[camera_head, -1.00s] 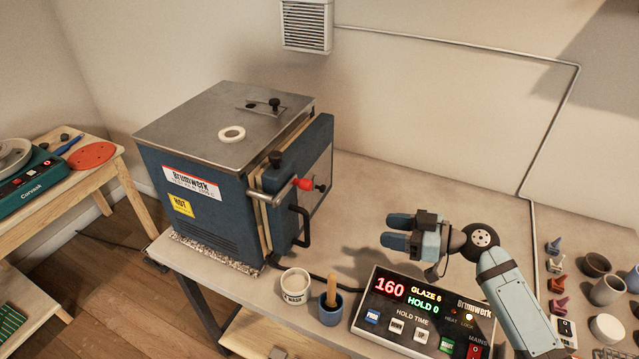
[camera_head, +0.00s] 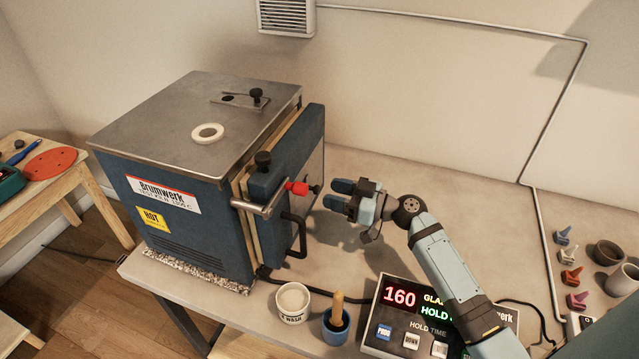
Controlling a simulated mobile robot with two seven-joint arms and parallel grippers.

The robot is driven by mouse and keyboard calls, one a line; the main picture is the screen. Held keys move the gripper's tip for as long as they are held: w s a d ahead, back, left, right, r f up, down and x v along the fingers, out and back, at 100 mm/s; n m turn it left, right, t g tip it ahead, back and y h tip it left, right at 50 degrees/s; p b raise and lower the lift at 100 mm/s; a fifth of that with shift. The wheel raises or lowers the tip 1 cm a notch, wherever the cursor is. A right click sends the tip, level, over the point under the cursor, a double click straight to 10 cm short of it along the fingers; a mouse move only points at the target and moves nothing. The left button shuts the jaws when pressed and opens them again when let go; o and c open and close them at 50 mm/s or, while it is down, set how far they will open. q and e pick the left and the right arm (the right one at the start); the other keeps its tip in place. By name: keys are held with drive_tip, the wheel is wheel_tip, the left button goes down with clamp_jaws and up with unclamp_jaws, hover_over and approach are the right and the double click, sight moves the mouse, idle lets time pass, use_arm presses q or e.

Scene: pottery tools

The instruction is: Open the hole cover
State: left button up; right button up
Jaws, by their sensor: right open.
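The blue kiln has a closed front door (camera_head: 312,145) with a grey metal face. A small black knob (camera_head: 315,189) sticks out from that face; whether a hole lies behind it cannot be seen. On the kiln's lid, a small metal plate with another black knob (camera_head: 257,95) lies beside a dark hole (camera_head: 227,98). My right gripper (camera_head: 339,195) is open and empty, its blue fingers pointing left at the door's knob, a short gap away. My left gripper is out of view.
A red-tipped latch handle (camera_head: 297,188) and a black door handle (camera_head: 298,235) sit close to the gripper. A white ring (camera_head: 207,133) lies on the lid. A wash cup (camera_head: 293,302), a blue pot (camera_head: 336,326) and the control box (camera_head: 400,310) stand in front.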

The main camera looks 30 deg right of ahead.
sight(319, 190)
drive_tip(key=x, duration=0.3)
drive_tip(key=shift+w+a+r+p, duration=0.1)
drive_tip(key=shift+w+a+p, duration=0.1)
drive_tip(key=shift+p, duration=0.2)
drive_tip(key=shift+w+a, duration=0.15)
drive_tip(key=shift+w, duration=0.1)
clamp_jaws()
